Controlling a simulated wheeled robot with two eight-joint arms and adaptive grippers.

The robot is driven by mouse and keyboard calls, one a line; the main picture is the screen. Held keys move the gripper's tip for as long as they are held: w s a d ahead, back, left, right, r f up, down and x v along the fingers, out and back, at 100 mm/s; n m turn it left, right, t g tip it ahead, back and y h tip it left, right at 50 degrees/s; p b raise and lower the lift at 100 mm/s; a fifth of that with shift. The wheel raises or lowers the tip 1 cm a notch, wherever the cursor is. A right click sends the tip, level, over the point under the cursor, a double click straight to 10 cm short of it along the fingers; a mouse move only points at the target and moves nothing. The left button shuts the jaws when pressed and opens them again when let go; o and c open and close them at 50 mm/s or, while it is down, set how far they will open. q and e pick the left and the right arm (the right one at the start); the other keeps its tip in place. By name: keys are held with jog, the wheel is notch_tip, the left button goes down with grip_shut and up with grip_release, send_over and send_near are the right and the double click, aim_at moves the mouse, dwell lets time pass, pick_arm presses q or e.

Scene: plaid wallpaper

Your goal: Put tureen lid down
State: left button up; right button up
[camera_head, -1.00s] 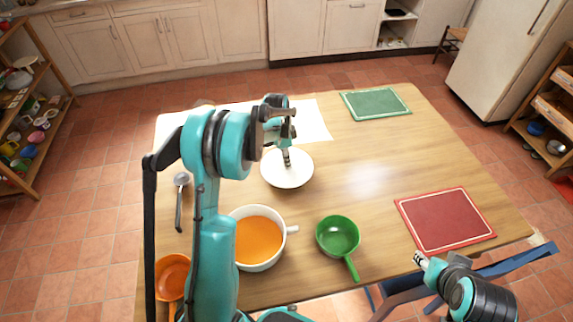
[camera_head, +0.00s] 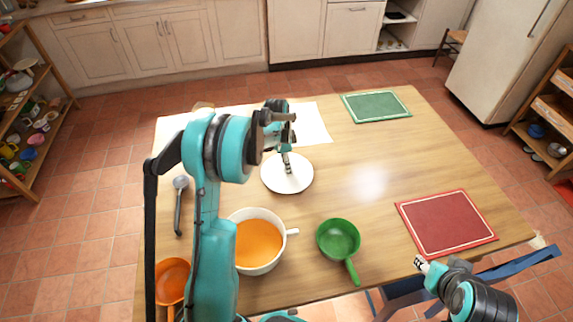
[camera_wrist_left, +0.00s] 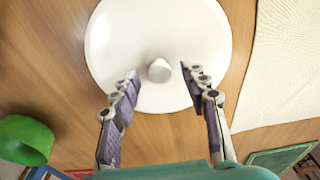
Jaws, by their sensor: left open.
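The white round tureen lid (camera_head: 299,184) lies on the wooden table, beside the white cloth. In the left wrist view the lid (camera_wrist_left: 120,40) shows its knob (camera_wrist_left: 158,70) near the centre. My left gripper (camera_head: 288,170) is over the lid. In the left wrist view its fingers (camera_wrist_left: 160,78) are open, apart on either side of the knob, with a clear gap to it. The tureen (camera_head: 280,231), a white pot with orange soup, stands uncovered nearer to me. My right gripper (camera_head: 421,264) is at the table's front right edge; its fingers are too small to read.
A green pan (camera_head: 338,238) stands right of the tureen. An orange pan (camera_head: 172,278) and a ladle (camera_head: 179,205) are on the left. A red mat (camera_head: 446,223) and a green mat (camera_head: 376,105) lie on the right. The middle right of the table (camera_head: 365,170) is clear.

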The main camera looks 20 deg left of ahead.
aim_at(283, 172)
pick_arm(q)
jog(key=s+d+r+n+t+p, duration=0.1)
jog(key=s+d+r+p, duration=0.15)
jog(key=r, duration=0.65)
jog(key=s+d+r+n+p, duration=0.15)
jog(key=s+r, duration=0.25)
jog(key=r, duration=0.5)
jog(key=s+d+r+n+t, duration=0.1)
jog(key=s+d+n, duration=0.3)
jog(key=s, duration=0.5)
jog(key=s+d+n+t+y, duration=0.1)
jog(key=s+d+n+t, duration=0.3)
jog(key=s, duration=0.6)
jog(key=shift+s+r, duration=0.15)
jog(key=shift+r, duration=0.25)
jog(key=shift+s, duration=0.1)
